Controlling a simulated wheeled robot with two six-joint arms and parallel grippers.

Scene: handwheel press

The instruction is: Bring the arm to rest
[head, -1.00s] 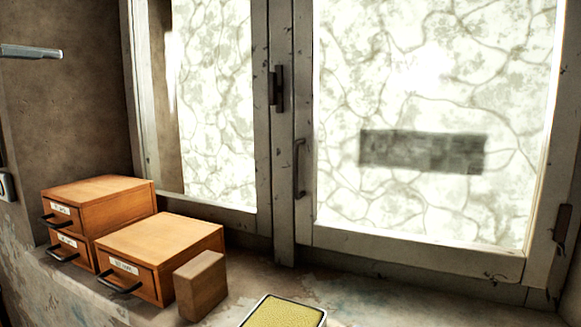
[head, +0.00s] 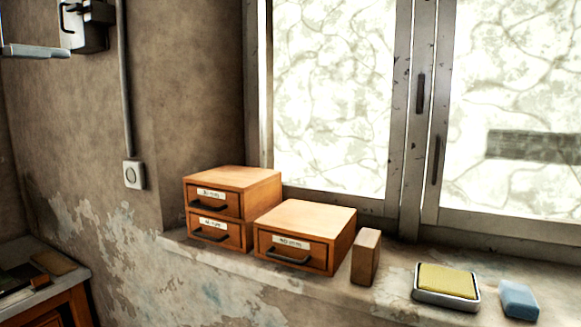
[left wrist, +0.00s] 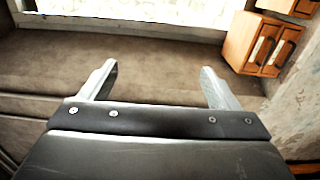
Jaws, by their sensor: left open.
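My left gripper (left wrist: 155,70) is open and empty in the left wrist view, its two pale metal fingers apart. It touches nothing that I can see there. In the head view only a thin grey metal piece, which looks like part of my left gripper, shows at the upper left edge, raised in front of the wall. My right gripper is in neither view.
On the windowsill stand wooden drawer boxes (head: 306,218), a wooden block (head: 366,256), a yellow pad in a metal tray (head: 447,281) and a blue block (head: 519,299).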

